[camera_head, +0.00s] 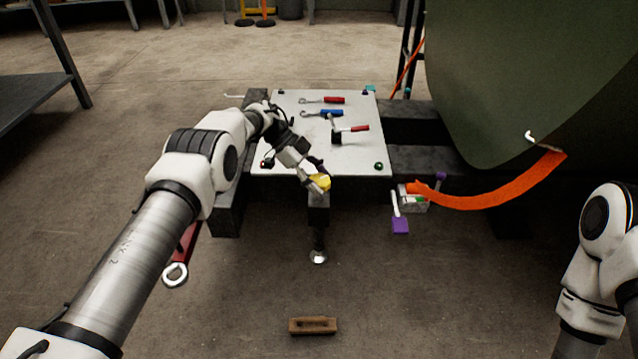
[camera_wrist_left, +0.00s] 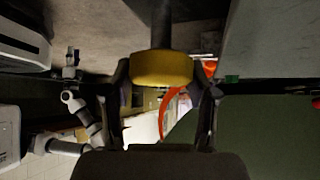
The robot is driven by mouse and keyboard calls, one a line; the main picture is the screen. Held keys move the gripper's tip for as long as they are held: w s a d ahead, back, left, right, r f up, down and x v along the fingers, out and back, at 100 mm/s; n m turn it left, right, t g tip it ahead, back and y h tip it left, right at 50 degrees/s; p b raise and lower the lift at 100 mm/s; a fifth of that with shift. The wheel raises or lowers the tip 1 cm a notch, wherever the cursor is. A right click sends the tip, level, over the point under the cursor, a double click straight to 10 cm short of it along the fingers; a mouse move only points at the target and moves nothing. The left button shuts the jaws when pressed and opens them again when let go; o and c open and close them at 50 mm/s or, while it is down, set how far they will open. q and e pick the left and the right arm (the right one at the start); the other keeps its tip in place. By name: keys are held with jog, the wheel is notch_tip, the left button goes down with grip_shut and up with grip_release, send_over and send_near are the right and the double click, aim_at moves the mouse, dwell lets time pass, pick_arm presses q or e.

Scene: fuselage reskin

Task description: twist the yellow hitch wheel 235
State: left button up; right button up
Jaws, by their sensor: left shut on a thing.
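The yellow hitch wheel (camera_head: 321,182) sits on top of the dark hitch post at the front edge of the cart. In the left wrist view the yellow wheel (camera_wrist_left: 162,69) lies between my two fingertips, with its dark shaft beyond it. My left gripper (camera_head: 318,180) reaches it from the upper left and is shut on the wheel's sides. Its fingers partly cover the wheel in the head view. It also shows in the left wrist view (camera_wrist_left: 162,82). My right arm stands at the right edge; its gripper is out of view.
A pale board (camera_head: 300,150) on the cart carries red-handled (camera_head: 335,100) and blue-handled (camera_head: 330,113) tools. An orange strap (camera_head: 490,202) hangs from the large green fuselage panel (camera_head: 540,80) at right. A wooden block (camera_head: 312,326) lies on open floor.

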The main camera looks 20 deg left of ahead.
pick_arm(q)
jog(key=shift+d, duration=0.1)
jog(key=o, duration=1.2)
jog(key=shift+c, duration=0.2)
jog(key=v, duration=0.7)
jog(key=shift+r, duration=0.2)
jog(key=shift+r, duration=0.1)
